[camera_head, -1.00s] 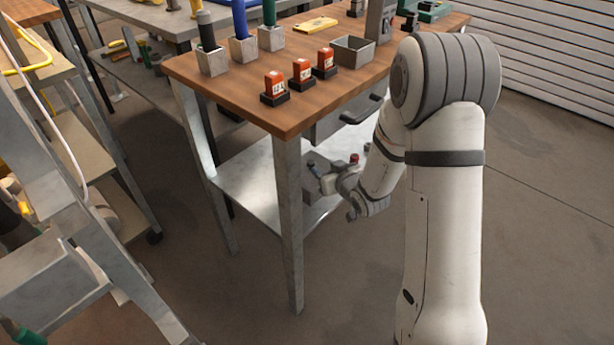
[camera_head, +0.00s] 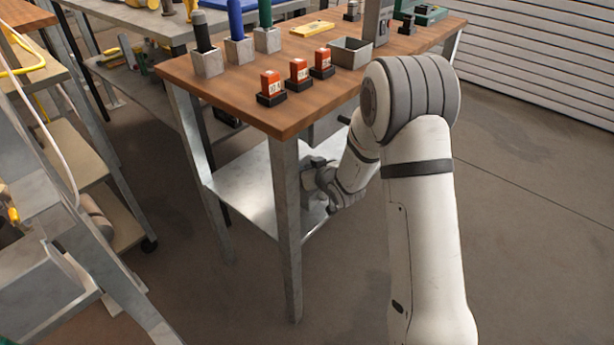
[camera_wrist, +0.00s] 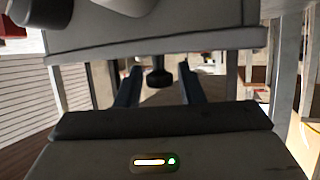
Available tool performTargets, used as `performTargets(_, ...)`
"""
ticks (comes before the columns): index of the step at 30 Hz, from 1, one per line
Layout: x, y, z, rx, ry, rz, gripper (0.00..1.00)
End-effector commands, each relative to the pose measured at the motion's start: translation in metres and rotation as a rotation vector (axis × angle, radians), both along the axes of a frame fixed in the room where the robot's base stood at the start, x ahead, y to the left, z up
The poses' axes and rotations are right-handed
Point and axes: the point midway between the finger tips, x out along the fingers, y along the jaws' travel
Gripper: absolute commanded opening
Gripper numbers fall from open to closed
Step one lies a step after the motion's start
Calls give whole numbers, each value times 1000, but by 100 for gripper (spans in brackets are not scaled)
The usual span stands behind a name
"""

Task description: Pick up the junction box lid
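I cannot pick out a junction box lid for certain in either view. My gripper (camera_head: 314,176) is low beside the wooden-topped workbench (camera_head: 225,90), below its top and above its metal lower shelf (camera_head: 243,187). In the wrist view my gripper (camera_wrist: 160,72) shows two dark fingers set well apart, with nothing visibly held. A dark rounded knob (camera_wrist: 159,78) appears between the fingers, seemingly beyond them. A grey panel with a rounded lower edge (camera_wrist: 150,45) spans the top of that view. What these two parts belong to is unclear.
On the bench stand several orange-red devices (camera_head: 298,72), an open grey box (camera_head: 350,52), holders with coloured handles (camera_head: 238,50) and a yellow item (camera_head: 312,29). A bench leg (camera_head: 287,230) is close to my gripper. Shelving (camera_head: 75,190) stands left; floor is clear right.

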Motion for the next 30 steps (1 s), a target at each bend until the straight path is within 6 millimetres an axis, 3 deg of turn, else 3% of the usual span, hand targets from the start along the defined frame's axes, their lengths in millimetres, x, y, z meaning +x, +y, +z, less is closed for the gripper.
performTargets(12, 0, 1, 0, 0, 0, 1, 0)
performTargets(23, 0, 1, 4, 0, -1, 1, 0)
performTargets(30, 0, 1, 30, 1, -3, 3, 0)
